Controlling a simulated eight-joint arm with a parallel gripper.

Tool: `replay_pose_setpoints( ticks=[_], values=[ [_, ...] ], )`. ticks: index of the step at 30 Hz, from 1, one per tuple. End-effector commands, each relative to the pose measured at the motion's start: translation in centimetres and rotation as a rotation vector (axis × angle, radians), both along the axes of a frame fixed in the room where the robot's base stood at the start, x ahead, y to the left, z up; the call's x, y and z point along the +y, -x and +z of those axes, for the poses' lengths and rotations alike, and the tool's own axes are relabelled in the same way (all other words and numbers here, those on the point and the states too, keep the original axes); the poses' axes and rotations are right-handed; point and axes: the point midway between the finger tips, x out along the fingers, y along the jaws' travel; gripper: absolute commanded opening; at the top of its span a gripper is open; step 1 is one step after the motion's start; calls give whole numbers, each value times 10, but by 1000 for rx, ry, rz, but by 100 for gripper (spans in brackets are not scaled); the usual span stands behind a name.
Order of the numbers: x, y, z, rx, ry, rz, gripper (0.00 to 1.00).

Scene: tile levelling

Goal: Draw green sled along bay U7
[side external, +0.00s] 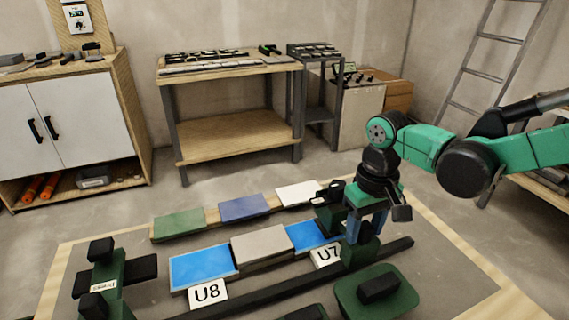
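The green sled (358,253) stands at the right end of the tile row, beside the U7 label (326,256). A darker part at its far side sits near the white tile, partly hidden. My gripper (362,228) points down directly over the sled, with its fingers around or just above the sled's upper part. I cannot tell whether they are closed on it. Bay U7 holds a blue tile (308,236), whose right end is hidden by the sled. A grey tile (262,245) lies to its left, higher than the blue ones.
A blue tile (203,266) lies behind the U8 label (208,293). Green, purple and white tiles lie in a back row. A dark rail (285,289) runs along the front. A green press (105,275) stands left; a green block with black handle (377,296) stands front right.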

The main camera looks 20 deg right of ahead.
Motion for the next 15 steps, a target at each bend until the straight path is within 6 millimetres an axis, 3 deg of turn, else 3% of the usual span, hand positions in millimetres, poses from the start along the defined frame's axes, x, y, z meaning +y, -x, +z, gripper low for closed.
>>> replay_pose_setpoints(
  ticks=[1, 4, 10, 15],
  values=[
    [0, 0, 0, 0, 0, 0, 29],
    [0, 0, 0, 0, 0, 0, 1],
    [3, 0, 0, 0, 0, 1, 0],
    [19, 0, 0, 0, 0, 3, 0]
  ],
)
